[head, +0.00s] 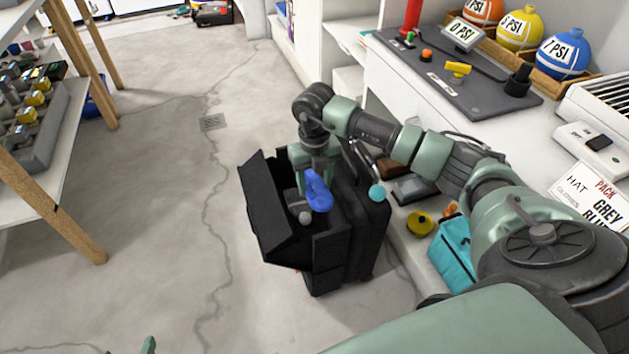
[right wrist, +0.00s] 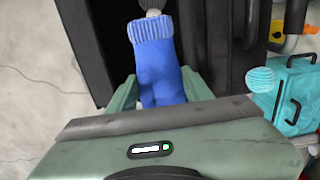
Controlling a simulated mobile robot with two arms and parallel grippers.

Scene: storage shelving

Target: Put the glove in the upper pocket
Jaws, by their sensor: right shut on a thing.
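A blue glove (head: 318,190) with a ribbed cuff hangs from my right gripper (head: 311,172), which is shut on it. It also shows between the fingers in the right wrist view (right wrist: 157,65), with the cuff toward the top. The glove is over the open black suitcase (head: 328,262), whose flap (head: 268,208) leans out to the left. A round grey thing (head: 305,217) shows just below the glove, inside the case. The pockets are dark and partly hidden, so I cannot tell which one the glove is over. A green tip (head: 148,345), perhaps my left gripper, shows at the bottom edge.
A cyan ball (head: 377,192) is at the case's right. A turquoise bag (head: 453,252) and a yellow object (head: 419,223) lie on a low shelf at right. A bench with a dark panel (head: 450,85) stands behind. The floor (head: 150,200) left of the case is clear.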

